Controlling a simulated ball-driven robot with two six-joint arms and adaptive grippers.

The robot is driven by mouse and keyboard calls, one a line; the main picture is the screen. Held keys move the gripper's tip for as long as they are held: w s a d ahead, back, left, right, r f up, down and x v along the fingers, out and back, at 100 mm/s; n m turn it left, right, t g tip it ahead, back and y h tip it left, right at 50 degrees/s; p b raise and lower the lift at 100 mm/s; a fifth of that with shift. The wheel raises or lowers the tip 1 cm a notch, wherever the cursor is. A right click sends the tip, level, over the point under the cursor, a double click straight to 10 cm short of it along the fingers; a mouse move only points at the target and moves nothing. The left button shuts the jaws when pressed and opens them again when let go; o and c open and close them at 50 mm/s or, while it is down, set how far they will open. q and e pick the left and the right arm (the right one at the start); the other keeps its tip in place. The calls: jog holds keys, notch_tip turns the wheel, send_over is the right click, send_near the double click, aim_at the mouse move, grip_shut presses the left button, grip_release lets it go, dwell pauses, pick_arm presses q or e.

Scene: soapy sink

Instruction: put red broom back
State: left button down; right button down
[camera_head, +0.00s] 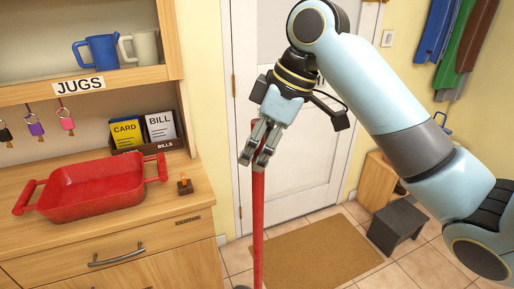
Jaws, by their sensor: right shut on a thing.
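The red broom (258,220) shows as a long red upright handle in front of the white door. Its lower end runs out of the bottom of the picture, so its head is hidden. My right gripper (259,160) is shut on the upper part of the handle, with its fingers pointing down around it. My right arm comes in from the right side. My left gripper is not in view.
A wooden counter (130,232) with a red tray (95,194) stands at the left. A brown doormat (310,258) lies before the white door (300,175). A dark stool (397,222) and a wooden box (376,180) stand at the right. Coats (452,45) hang at the upper right.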

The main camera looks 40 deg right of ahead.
jog(key=shift+f, duration=0.15)
jog(key=c, duration=1.1)
grip_release()
jog(key=shift+f, duration=0.1)
jog(key=v, duration=1.2)
jog(key=shift+b, duration=0.3)
